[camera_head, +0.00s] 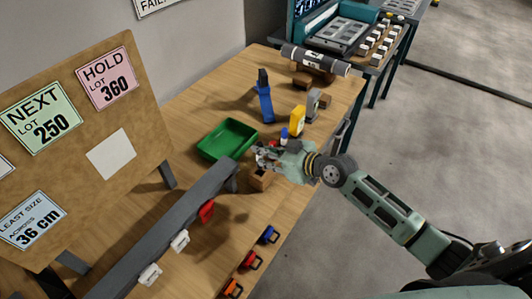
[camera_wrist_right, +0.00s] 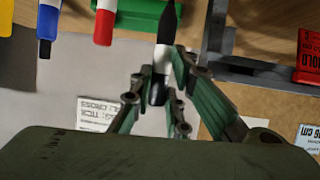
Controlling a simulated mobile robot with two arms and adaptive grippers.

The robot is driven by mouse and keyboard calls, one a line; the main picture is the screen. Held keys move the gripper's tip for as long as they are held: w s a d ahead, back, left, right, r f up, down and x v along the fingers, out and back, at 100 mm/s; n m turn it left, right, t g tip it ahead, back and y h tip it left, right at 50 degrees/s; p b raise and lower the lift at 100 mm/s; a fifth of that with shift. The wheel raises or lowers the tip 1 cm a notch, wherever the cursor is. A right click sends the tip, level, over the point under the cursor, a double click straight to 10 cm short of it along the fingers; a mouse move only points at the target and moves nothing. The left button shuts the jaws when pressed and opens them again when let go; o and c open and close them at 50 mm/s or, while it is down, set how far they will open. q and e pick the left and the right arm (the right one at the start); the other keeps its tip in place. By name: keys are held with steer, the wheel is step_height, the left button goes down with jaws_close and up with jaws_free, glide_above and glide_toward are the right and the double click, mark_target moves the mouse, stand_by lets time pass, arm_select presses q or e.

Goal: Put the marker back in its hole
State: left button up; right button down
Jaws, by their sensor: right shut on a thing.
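My right gripper (camera_head: 268,157) is shut on a marker, above or beside a small wooden block (camera_head: 260,180) on the table. In the right wrist view the marker (camera_wrist_right: 165,30) has a white body with black ends and sits between the fingertips (camera_wrist_right: 160,82). A red and white marker (camera_wrist_right: 104,24) and a blue and white marker (camera_wrist_right: 48,28) show to its left. Whether the held marker touches the block, and the block's holes, cannot be told. My left gripper is not in view.
A green tray (camera_head: 228,140) lies just left of the gripper. A grey rail (camera_head: 170,235) with red and white clips runs in front. A notice board (camera_head: 110,155) stands left.

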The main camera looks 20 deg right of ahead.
steer(key=shift+f+b, duration=2.8)
steer(key=shift+f, duration=0.2)
steer(key=c, duration=1.6)
jaws_free()
steer(key=shift+v, duration=6.05)
